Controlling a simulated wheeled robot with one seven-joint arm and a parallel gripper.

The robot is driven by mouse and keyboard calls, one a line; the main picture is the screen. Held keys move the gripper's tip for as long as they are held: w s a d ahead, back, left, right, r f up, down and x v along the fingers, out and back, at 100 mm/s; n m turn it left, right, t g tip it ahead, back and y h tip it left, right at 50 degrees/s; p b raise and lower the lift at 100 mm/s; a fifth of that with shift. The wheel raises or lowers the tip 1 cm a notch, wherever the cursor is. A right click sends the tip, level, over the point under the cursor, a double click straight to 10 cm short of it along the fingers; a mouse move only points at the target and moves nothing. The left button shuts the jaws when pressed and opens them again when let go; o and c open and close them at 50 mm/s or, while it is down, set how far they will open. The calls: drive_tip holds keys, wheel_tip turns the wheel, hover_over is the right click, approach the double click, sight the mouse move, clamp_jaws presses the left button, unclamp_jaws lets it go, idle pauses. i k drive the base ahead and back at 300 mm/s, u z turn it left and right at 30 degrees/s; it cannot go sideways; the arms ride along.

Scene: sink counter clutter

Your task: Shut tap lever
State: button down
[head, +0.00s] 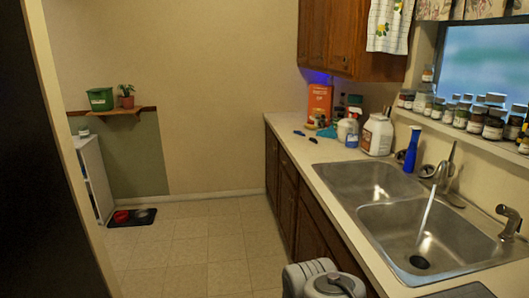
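A metal tap (441,178) stands at the back of the double sink, against the wall under the window. A thin lever (452,153) points upward at its top. A white stream of water (427,214) runs from the spout into the near basin (395,232), close to its dark drain. My gripper is not in view. Pale grey, rounded parts of what look like my own arm show at the bottom edge, in front of the counter and apart from the tap.
A metal fitting (509,222) stands at the sink's right end. A blue bottle (411,150) stands just left of the tap. A white jug (377,135) and an orange box (319,104) stand farther back. Jars (493,128) line the sill. The floor (190,255) left of the counter is clear.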

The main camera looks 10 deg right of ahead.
sight(451, 158)
drive_tip(key=i, duration=2.35)
drive_tip(key=z, duration=0.3)
